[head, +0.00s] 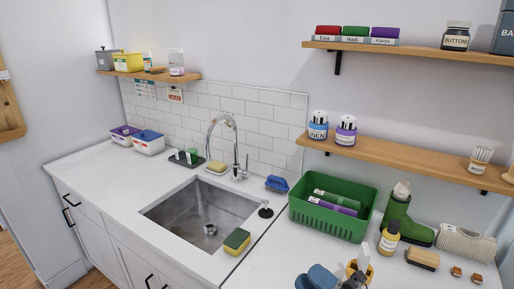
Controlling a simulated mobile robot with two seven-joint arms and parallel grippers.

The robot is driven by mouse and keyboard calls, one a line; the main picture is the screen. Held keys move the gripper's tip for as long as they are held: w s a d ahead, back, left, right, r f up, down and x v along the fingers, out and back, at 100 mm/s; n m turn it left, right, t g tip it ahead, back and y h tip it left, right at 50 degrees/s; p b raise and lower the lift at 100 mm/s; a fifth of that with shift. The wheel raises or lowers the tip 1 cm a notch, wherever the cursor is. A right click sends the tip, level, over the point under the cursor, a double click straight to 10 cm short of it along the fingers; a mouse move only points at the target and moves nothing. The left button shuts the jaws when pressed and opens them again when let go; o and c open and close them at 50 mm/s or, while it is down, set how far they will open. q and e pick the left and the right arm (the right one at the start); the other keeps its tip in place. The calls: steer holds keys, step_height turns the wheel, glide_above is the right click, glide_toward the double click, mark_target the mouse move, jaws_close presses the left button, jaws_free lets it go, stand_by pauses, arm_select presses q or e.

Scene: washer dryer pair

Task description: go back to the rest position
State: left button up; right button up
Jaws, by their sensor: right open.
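My right gripper (357,268) shows at the bottom edge of the head view, low over the right counter. It is open, and I see nothing held between its fingers. It is partly cut off by the frame edge. A rounded blue shape (318,278) lies just left of it, and I cannot tell what it is. My left gripper is not in view.
A steel sink (205,217) with a tall faucet (235,140) is at the middle left. A green basket (331,207), green boot (396,213), yellow bottle (389,238) and brush (422,259) stand near the gripper. Wooden shelves (400,160) jut out above. The left counter front is clear.

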steer(key=s+d+f+m+t+h+p, duration=0.1)
steer(key=s+d+f+m+h, duration=0.15)
steer(key=f+m+h, duration=0.5)
steer(key=s+d+f+m+t+h, duration=0.1)
steer(key=d+f+m+h, duration=0.35)
steer(key=f+m, duration=0.55)
steer(key=s+d+f+m+g+h, duration=0.2)
steer(key=s+f+m+g+h, duration=0.2)
steer(key=s+f+m, duration=0.4)
step_height(320, 180, down, 4)
steer(key=shift+s+d+r+m+g+p, duration=0.2)
steer(key=shift+s+m+g+p, duration=0.25)
steer(key=shift+s, duration=0.45)
